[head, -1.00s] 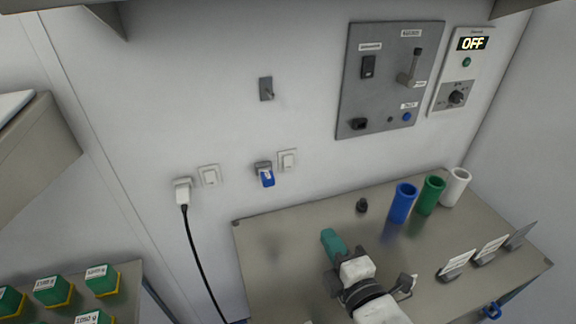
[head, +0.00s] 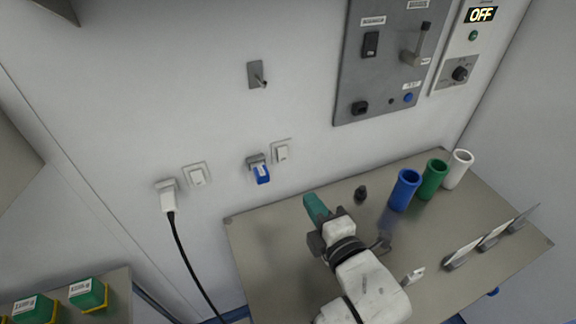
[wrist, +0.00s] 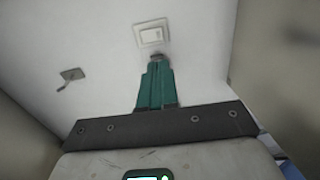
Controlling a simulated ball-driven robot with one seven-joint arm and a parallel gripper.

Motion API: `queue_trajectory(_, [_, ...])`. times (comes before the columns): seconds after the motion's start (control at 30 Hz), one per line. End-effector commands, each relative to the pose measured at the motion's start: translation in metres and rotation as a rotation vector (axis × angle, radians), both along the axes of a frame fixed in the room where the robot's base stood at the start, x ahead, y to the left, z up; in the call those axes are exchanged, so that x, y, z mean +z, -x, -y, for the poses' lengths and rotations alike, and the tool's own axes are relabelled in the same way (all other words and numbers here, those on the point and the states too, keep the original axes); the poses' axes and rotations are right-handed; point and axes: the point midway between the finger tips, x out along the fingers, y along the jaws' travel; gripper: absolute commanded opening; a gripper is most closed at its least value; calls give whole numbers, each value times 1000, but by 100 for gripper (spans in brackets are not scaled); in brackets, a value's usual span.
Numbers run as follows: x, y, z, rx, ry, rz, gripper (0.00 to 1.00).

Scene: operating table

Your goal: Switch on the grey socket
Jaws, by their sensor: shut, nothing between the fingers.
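A grey socket (head: 256,159) with a blue plug (head: 262,175) in it sits on the wall. A white rocker switch (head: 282,153) is just right of it. Another socket (head: 166,184) with a white plug (head: 168,200) is further left, with a white switch (head: 197,176) beside it. My gripper (head: 309,199) has green fingers, shut and empty, over the table and below right of the blue plug, apart from the switches. In the wrist view the shut fingers (wrist: 155,70) point toward a white switch plate (wrist: 152,33); I cannot tell which of the two it is.
A steel table (head: 285,265) carries blue (head: 404,190), green (head: 432,180) and white (head: 458,170) cups, a small black knob (head: 361,193) and label stands. A grey panel (head: 385,65) hangs above. A wall hook (head: 256,75) is above the sockets. A black cable hangs at left.

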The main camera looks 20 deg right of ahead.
Motion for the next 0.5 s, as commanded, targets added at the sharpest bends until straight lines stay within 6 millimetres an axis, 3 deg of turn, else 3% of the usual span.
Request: queue_trajectory(0.5, [-10,-95,1,-1,4,0,0])
